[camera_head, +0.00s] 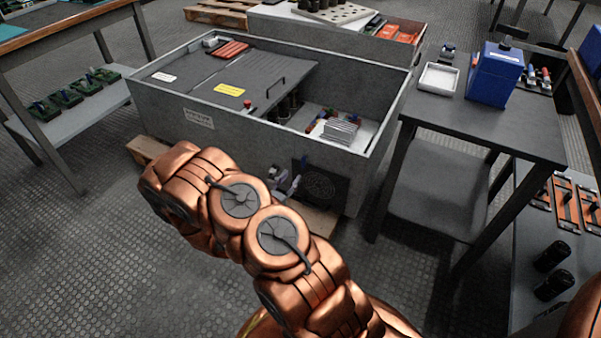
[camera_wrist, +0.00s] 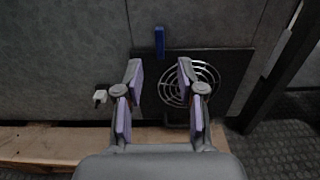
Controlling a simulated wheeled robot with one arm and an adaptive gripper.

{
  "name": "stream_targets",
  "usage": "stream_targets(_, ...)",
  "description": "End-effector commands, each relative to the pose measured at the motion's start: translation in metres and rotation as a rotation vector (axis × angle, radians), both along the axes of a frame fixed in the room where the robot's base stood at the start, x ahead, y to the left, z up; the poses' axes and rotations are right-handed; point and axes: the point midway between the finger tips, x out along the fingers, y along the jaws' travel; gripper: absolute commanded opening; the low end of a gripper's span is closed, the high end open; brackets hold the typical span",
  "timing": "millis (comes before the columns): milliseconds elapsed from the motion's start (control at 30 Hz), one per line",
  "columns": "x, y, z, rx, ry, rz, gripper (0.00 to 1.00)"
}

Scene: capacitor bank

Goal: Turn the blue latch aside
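The blue latch (camera_wrist: 159,41) is a small upright blue bar on the grey cabinet wall, at the top edge of the dark fan panel (camera_wrist: 238,75). It also shows in the head view as a small blue spot (camera_head: 304,159). My gripper (camera_wrist: 160,66) is open and empty, facing the panel, with its two fingertips apart. In the wrist picture the latch appears above and between the fingertips. I see no contact with it. In the head view my gripper (camera_head: 287,184) is small and partly hidden by my copper arm, just left of the panel.
The panel has a round fan grille (camera_wrist: 190,84) and a dark handle below it, between the fingers. A small white fitting (camera_wrist: 99,95) is left of the panel. The cabinet (camera_head: 250,138) rests on a wooden pallet (camera_head: 318,222). A dark table (camera_head: 482,117) stands close on the right.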

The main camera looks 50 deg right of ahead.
Motion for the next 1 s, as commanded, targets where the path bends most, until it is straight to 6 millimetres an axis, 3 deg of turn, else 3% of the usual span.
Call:
stream_targets(167,0.003,-0.009,-0.003,0.001,0.0,0.001,0.39)
stream_targets(700,0.019,-0.066,-0.003,0.001,0.001,-0.001,0.39)
stream_targets(1000,0.022,-0.074,-0.001,0.0,0.001,0.001,0.39)
